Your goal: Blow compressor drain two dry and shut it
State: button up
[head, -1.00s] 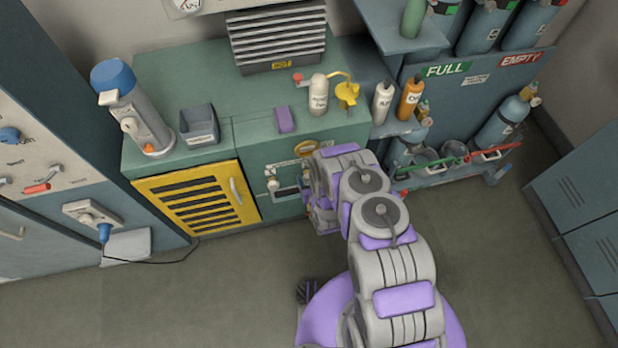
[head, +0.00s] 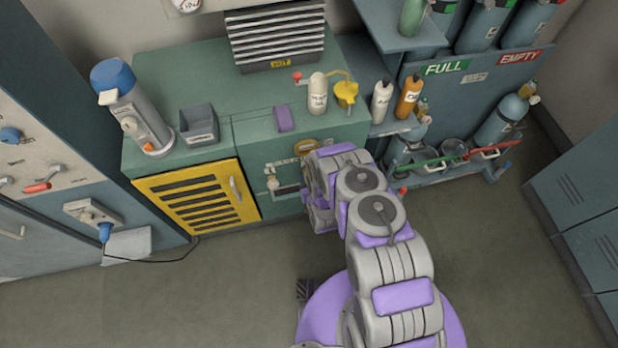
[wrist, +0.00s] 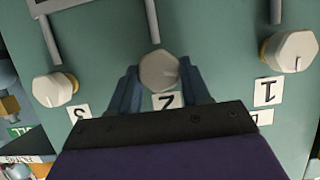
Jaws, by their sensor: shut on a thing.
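Drain knob two (wrist: 159,70) is a pale faceted knob on the green compressor panel in the wrist view, above a white label marked 2. My gripper (wrist: 159,84) has its blue fingers on either side of this knob and is shut on it. Knob one (wrist: 289,51) is to the right and knob three (wrist: 55,89) to the left, each beside its own label. In the head view, the green cabinet (head: 270,222) stands ahead, with one pale knob (head: 273,183) showing. My arm hides the gripper and the other knobs there.
A yellow louvred door (head: 197,198) is left of the panel. A small white bottle (head: 317,94) and a yellow funnel-like part (head: 346,93) stand on top. A rack of gas cylinders (head: 505,118) is to the right, lockers (head: 580,215) beyond. The floor (head: 480,270) right of me is clear.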

jog(key=shift+s+a+f+n+t+h+b, duration=0.15)
jog(key=shift+n+t+h+b, duration=0.55)
jog(key=shift+n, duration=0.85)
jog(key=shift+a+f+n+t+h+b, duration=0.3)
jog(key=shift+n+h, duration=0.6)
jog(key=shift+n, duration=0.7)
jog(key=shift+s+a+f+n+t+h+b, duration=0.15)
jog(key=shift+n+t+h+b, duration=0.55)
jog(key=shift+n, duration=0.85)
jog(key=shift+r, duration=0.15)
jog(key=o, duration=1.1)
jog(key=shift+w, duration=0.15)
jog(key=shift+c, duration=0.2)
jog(key=s+r, duration=0.1)
jog(key=s, duration=0.7)
jog(key=s+a+r, duration=0.1)
jog(key=s, duration=0.8)
jog(key=shift+a+r, duration=0.25)
